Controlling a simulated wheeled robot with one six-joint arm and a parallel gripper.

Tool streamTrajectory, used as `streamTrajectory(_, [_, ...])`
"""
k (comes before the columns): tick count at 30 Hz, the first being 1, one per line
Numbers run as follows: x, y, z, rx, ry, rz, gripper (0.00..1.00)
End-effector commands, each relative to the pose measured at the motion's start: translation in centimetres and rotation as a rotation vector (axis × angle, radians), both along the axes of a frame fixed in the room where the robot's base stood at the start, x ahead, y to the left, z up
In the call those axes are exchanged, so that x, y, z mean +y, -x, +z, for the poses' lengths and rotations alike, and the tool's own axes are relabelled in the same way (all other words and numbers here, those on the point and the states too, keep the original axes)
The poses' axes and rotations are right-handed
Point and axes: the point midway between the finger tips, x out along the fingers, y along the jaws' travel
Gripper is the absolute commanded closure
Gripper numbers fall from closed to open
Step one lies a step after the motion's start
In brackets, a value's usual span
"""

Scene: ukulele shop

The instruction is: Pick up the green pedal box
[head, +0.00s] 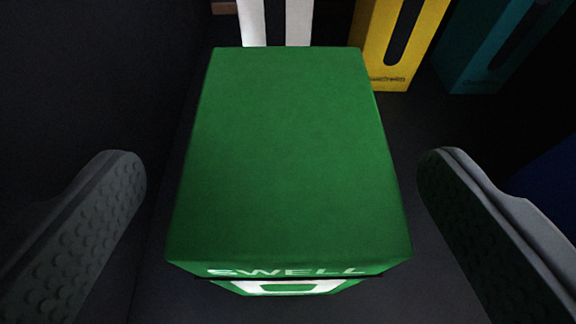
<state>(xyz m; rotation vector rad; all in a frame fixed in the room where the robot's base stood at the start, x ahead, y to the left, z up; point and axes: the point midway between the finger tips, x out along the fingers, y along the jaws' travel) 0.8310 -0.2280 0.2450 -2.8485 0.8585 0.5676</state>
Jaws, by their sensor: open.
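The green pedal box (287,150) fills the middle of the head view, seen from above. Its top is plain green, and its front edge carries white letters that read "SWELL". A white patch shows low on its front face. My gripper (285,170) is open, with one grey studded finger to the left of the box and one to the right. Dark gaps show between each finger and the box, so neither appears to touch it. The lower part of the box is mostly hidden beneath its top.
Behind the box stand a white item with a dark stripe (298,22), a yellow box (382,70) and a teal box (468,75). A dark blue thing (555,185) shows at the right edge. The dark surface is bare between the green box and the right finger.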

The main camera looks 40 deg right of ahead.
Motion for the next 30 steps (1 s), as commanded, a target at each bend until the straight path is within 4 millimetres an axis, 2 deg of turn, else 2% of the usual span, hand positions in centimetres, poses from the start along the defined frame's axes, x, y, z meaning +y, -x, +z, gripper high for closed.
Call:
streamTrajectory(9, [-2.3, -3.0, -1.3, 0.001, 0.001, 0.0, 0.11])
streamTrajectory(18, [-2.5, -3.3, -1.4, 0.0, 0.001, 0.0, 0.11])
streamTrajectory(20, [-2.5, -3.3, -1.4, -0.001, 0.001, 0.0, 0.21])
streamTrajectory(30, [-2.5, -3.3, -1.4, 0.0, 0.0, 0.0, 0.88])
